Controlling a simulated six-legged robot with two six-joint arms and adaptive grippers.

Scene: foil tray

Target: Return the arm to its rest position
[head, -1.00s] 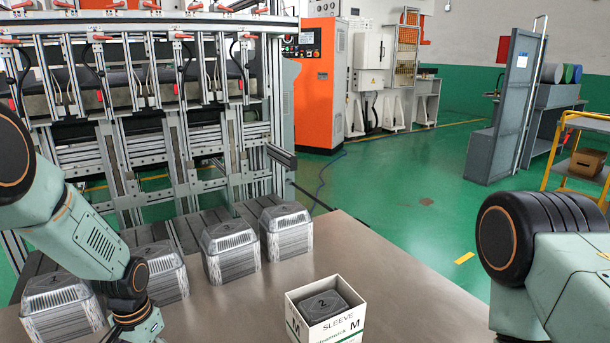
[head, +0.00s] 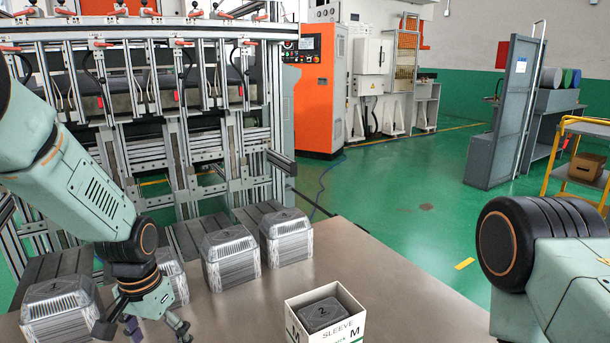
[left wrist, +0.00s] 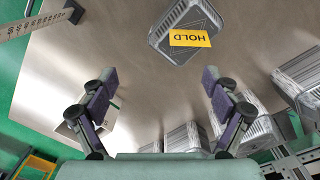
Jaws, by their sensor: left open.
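My left gripper (head: 145,330) is open and empty, hanging low at the left of the metal table (head: 230,310), in front of the foil tray stacks. Its two spread fingers also show in the left wrist view (left wrist: 159,82), with nothing between them. A grey tray stack (left wrist: 184,22) with a yellow HOLD label lies beyond the fingertips there, apart from them. My left arm comes in from the left and partly hides one stack behind it. My right arm shows at the right edge, but its gripper is out of frame.
Several foil tray stacks (head: 230,258) stand along the table's far side. A white SLEEVE box (head: 343,328) marked M holds a dark stack marked 2 (head: 322,313). A metal frame machine (head: 145,150) rises behind. The table between the stacks and the box is clear.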

